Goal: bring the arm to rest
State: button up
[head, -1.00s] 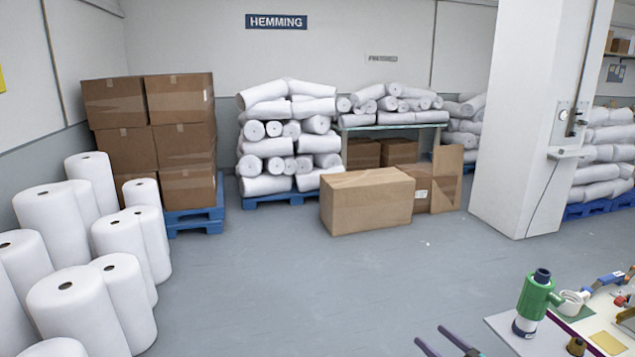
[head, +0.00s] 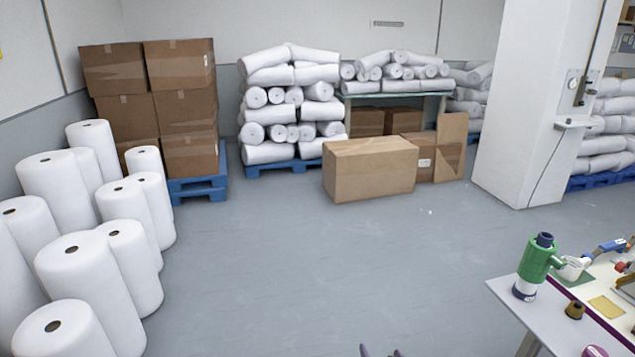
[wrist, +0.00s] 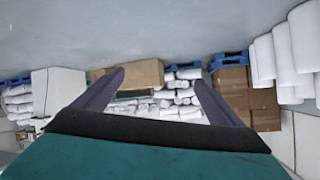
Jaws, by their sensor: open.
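My gripper (wrist: 158,84) is open, with its two dark fingers apart and nothing between them in the wrist view. In the head view only the tips of my gripper (head: 380,351) show at the bottom edge, left of the work table (head: 515,310). The rest of my arm is out of the head view. The wrist view is upside down, with floor at the top and the stacked goods beyond the fingers.
The table at the lower right holds a green device (head: 536,258), a small brown cone (head: 575,309) and other items. White rolls (head: 95,280) stand at the left. A cardboard box (head: 369,168) sits mid-room. The grey floor (head: 290,265) between is clear.

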jog(key=s+a+f+g+h, duration=0.1)
jog(key=s+f+g, duration=0.4)
jog(key=s, duration=0.5)
jog(key=s+f+g+h, duration=0.1)
jog(key=s+f+g, duration=0.3)
jog(key=s+f, duration=0.5)
jog(key=s+a+r+g, duration=0.1)
jog(key=s+g, duration=0.2)
jog(key=s, duration=0.4)
jog(key=s+a+r+n+g, duration=0.1)
jog(key=s+g, duration=0.2)
jog(key=s, duration=0.5)
jog(key=s+a+r+n+g+y, duration=0.1)
jog(key=s+g, duration=0.2)
jog(key=s, duration=0.5)
jog(key=shift+a+r+b, duration=0.3)
jog(key=shift+a+r, duration=0.05)
jog(key=shift+a, duration=0.05)
